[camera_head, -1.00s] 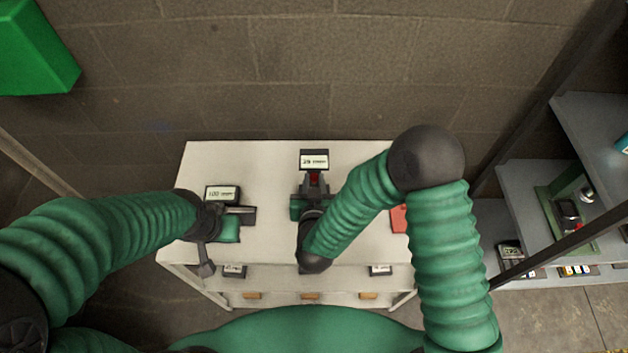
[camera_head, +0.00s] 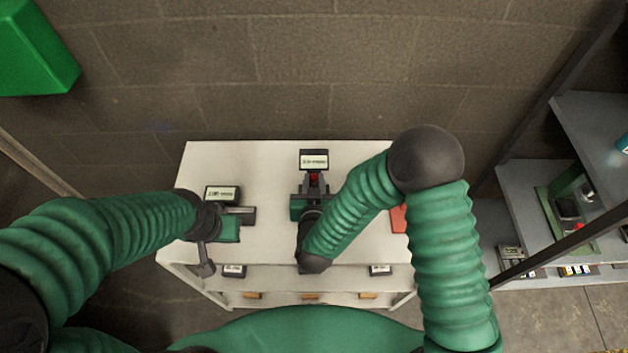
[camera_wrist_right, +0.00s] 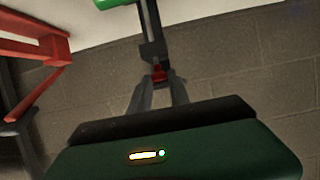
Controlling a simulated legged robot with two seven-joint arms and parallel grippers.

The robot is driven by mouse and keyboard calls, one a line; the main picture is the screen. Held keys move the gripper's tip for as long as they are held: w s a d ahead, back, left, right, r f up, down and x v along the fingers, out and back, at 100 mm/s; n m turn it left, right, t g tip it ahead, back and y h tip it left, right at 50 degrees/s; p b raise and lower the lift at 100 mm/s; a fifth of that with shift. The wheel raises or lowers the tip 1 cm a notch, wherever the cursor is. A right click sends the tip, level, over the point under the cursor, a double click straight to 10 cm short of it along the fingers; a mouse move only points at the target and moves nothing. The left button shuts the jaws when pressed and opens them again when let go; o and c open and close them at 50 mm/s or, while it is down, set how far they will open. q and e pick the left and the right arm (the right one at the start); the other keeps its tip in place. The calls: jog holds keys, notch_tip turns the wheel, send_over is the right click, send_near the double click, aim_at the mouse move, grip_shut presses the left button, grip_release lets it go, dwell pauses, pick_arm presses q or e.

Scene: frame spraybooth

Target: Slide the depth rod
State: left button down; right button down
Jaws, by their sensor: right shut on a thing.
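A dark upright gauge with a small lit display (camera_head: 314,160) stands on the white table, in the middle. My right gripper (camera_head: 314,187) comes in from the front and is shut on a small red part below that display. In the right wrist view the two grey fingers (camera_wrist_right: 160,92) close on the red part (camera_wrist_right: 159,74), with a dark bar (camera_wrist_right: 151,40) beyond it. I cannot tell which piece is the depth rod. My left gripper (camera_head: 236,211) is beside a second display unit (camera_head: 222,194) at the table's left; its jaws are unclear.
A red item (camera_head: 398,219) lies partly behind my right arm. Grey shelves (camera_head: 520,185) with several devices stand at the right. A block wall (camera_head: 300,70) is behind the table.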

notch_tip(320, 180, up, 4)
jog(key=p, duration=0.3)
jog(key=shift+w+r, duration=0.1)
jog(key=shift+r, duration=0.05)
jog(key=c, duration=1.3)
grip_release()
